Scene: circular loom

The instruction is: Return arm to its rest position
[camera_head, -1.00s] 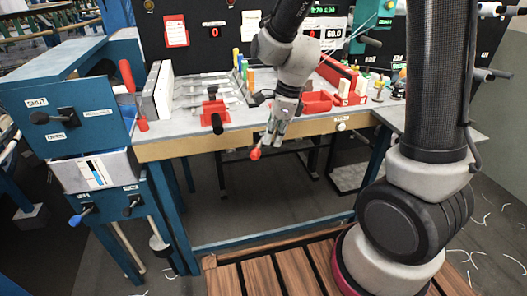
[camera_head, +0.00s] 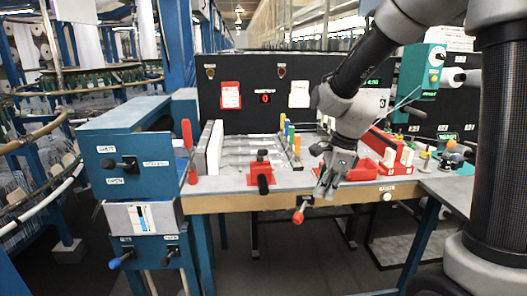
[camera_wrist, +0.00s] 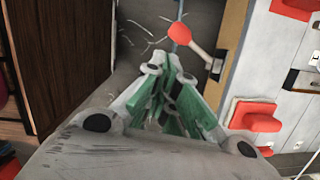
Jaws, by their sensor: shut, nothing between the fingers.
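My gripper (camera_head: 325,193) hangs at the front edge of the workbench (camera_head: 233,200), its fingers pointing down. In the wrist view the green-lined fingers (camera_wrist: 171,68) come together with nothing between them. A red-knobbed lever (camera_head: 298,217) sticks out from the bench front, just left of and below the fingers. It also shows in the wrist view (camera_wrist: 181,34), just beyond the fingertips; I see no grip on it. My arm reaches down from the upper right.
A blue cabinet (camera_head: 112,144) with levers stands left of the bench. A red clamp (camera_head: 267,175), red trays and coloured-handled tools lie on the bench top. A black panel (camera_head: 240,117) stands behind. Open floor shows below and in front of the bench.

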